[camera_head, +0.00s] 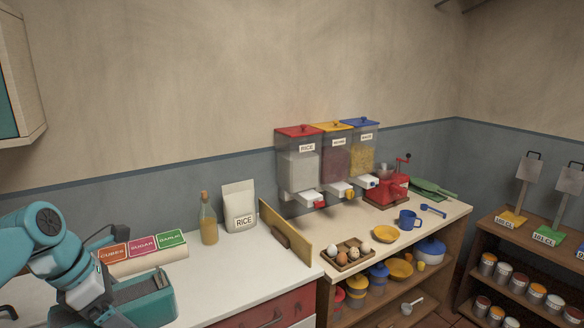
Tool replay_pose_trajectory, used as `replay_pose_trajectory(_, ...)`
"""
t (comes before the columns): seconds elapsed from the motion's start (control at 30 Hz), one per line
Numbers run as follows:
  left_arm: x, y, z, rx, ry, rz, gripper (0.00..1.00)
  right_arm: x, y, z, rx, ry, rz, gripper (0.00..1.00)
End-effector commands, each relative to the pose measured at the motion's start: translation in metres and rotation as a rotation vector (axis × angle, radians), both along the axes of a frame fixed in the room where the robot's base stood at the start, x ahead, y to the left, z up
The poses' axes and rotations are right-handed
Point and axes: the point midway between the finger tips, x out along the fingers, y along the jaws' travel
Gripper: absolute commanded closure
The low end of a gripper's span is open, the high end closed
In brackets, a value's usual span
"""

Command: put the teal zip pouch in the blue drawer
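My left arm, teal and grey, enters at the left edge of the head view and bends down towards the white counter. A teal block with a dark top shows at its lower end near the bottom edge. I cannot make out fingertips, so I cannot tell whether the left gripper is open or shut, or whether it holds anything. I cannot pick out the teal zip pouch. No blue drawer front shows; a red drawer front (272,312) with a dark handle shows below the counter edge. My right gripper is not in view.
On the white counter (225,268) stand a labelled box row (143,248), a bottle (208,220), a rice bag (239,207) and an upright wooden board (284,236). Counter ahead of the bag is clear.

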Motion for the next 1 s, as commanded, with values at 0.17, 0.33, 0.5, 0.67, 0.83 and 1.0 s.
replay_pose_trajectory(0.17,0.000,0.001,0.000,0.001,-0.001,0.000,0.37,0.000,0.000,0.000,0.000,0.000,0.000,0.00)
replay_pose_trajectory(0.33,0.004,-0.015,-0.008,0.000,0.002,-0.036,0.37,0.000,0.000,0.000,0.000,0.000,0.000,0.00)
replay_pose_trajectory(0.5,0.009,-0.033,-0.025,0.000,0.002,-0.079,0.37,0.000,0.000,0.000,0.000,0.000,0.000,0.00)
replay_pose_trajectory(0.67,0.011,-0.056,-0.052,-0.001,0.005,-0.148,0.37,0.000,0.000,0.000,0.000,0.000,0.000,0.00)
replay_pose_trajectory(0.83,0.008,-0.080,-0.088,-0.001,0.004,-0.325,0.37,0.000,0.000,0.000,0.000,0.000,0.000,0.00)
replay_pose_trajectory(1.0,0.001,-0.099,-0.118,-0.002,0.004,-0.566,0.37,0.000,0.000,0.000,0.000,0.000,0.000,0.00)
